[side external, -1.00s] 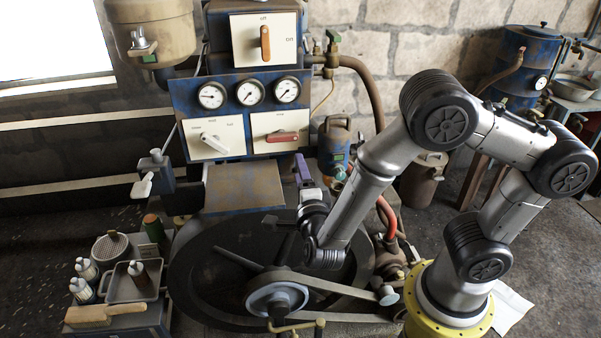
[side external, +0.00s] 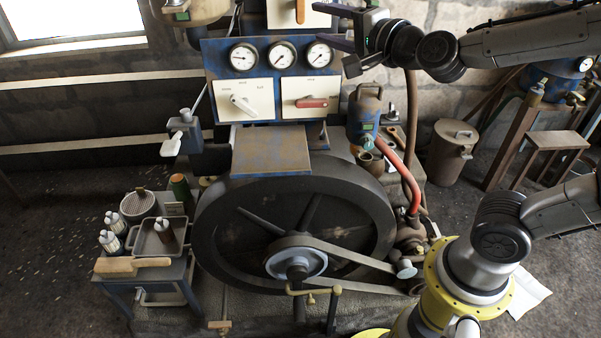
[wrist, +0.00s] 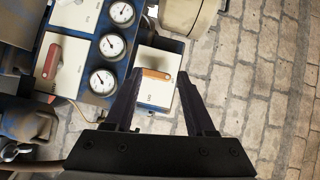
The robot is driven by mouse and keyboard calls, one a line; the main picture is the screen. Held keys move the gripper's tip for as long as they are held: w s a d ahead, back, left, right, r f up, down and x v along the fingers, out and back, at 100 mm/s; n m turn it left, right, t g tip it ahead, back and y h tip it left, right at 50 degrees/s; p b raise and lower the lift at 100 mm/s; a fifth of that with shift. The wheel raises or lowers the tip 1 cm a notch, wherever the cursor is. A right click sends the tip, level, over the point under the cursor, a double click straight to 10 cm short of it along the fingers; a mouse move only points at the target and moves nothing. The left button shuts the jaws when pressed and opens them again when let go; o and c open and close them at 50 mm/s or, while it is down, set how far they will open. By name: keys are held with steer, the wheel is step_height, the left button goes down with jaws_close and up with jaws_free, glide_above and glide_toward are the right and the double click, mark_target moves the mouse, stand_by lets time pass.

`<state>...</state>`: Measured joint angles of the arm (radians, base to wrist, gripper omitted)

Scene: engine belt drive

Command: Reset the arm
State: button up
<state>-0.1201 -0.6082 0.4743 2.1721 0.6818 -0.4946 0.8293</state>
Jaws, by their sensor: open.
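My gripper (side external: 336,26) is raised near the top of the control stand in the side view, in front of and to the right of the gauges. Its dark fingers are apart with nothing between them. In the wrist view my open gripper (wrist: 160,78) frames the white upper panel with the orange handle (wrist: 157,74). That handle (side external: 300,11) is partly cut off at the top of the side view. The red handle (side external: 312,103) lies level on the lower right panel. The white handle (side external: 243,105) sits on the lower left panel.
A large dark flywheel (side external: 374,220) with a belt (side external: 350,255) stands below the stand. A small bench (side external: 150,283) with bottles and a tray is at left. A blue canister (side external: 366,112) and red hose (side external: 391,157) are right of the stand. A brick wall is behind.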

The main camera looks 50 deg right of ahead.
steer(key=s+a+f+n+g+y, duration=0.1)
steer(key=s+f+n+g, duration=0.4)
steer(key=s+f+n, duration=0.2)
steer(key=s+a+f+n+g+y, duration=0.1)
steer(key=s+f+n+g+y, duration=0.1)
steer(key=s+f+n+g, duration=0.4)
steer(key=s+f+n, duration=0.1)
steer(key=s+n, duration=0.4)
steer(key=s, duration=0.4)
steer(key=shift+f, duration=0.35)
